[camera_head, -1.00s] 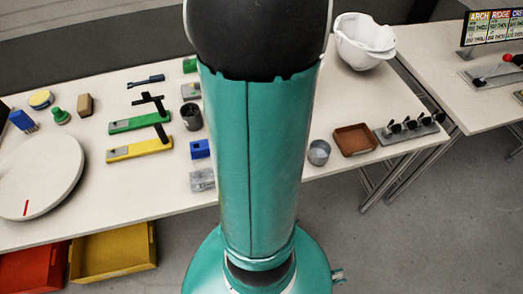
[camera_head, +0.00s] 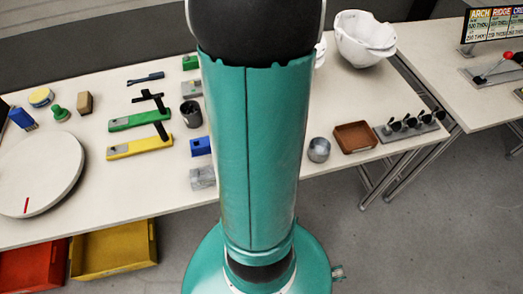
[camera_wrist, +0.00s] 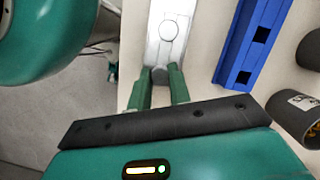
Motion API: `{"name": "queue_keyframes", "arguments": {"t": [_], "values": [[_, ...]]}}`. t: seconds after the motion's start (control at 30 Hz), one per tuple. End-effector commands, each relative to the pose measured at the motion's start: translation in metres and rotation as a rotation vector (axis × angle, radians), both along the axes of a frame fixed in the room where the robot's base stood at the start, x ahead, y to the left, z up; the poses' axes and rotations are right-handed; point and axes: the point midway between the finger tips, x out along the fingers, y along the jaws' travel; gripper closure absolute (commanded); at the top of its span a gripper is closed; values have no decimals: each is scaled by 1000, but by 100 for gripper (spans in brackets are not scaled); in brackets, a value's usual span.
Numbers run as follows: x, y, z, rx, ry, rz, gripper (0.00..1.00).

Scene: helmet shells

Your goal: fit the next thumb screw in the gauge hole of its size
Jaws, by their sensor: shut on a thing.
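My gripper (camera_wrist: 160,82) shows in the wrist view, its two green fingers closed on a small grey piece (camera_wrist: 160,76). I cannot tell whether this piece is a thumb screw. A silver-grey block (camera_wrist: 168,30) with a round disc on its face lies just beyond the fingertips; I cannot tell if they touch. In the head view, several black-headed pieces that look like thumb screws (camera_head: 410,124) stand on a grey plate (camera_head: 388,137) at the right. A grey block (camera_head: 202,178) sits near the table's front edge. My arm hides the gripper there.
A blue block (camera_wrist: 247,40) with square openings lies right of the silver-grey block, with dark cylinders (camera_wrist: 300,118) farther right. In the head view, a brown tray (camera_head: 355,137), a grey cup (camera_head: 319,149) and a white helmet shell (camera_head: 364,38) stand right of my arm.

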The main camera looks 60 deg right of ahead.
Motion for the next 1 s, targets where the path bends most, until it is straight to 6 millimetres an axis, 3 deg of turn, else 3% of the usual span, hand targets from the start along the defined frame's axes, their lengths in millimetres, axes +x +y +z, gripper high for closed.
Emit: {"name": "queue_keyframes", "arguments": {"t": [0.13,0.17,0.3,0.67,0.77,1.0], "values": [[0,0,0,0,0,0,100],[0,0,0,0,0,0,79],[0,0,0,0,0,0,55],[0,-2,5,-2,-1,-1,55],[-1,-5,16,-4,-3,1,55],[-7,-17,65,-6,-3,1,55]]}}
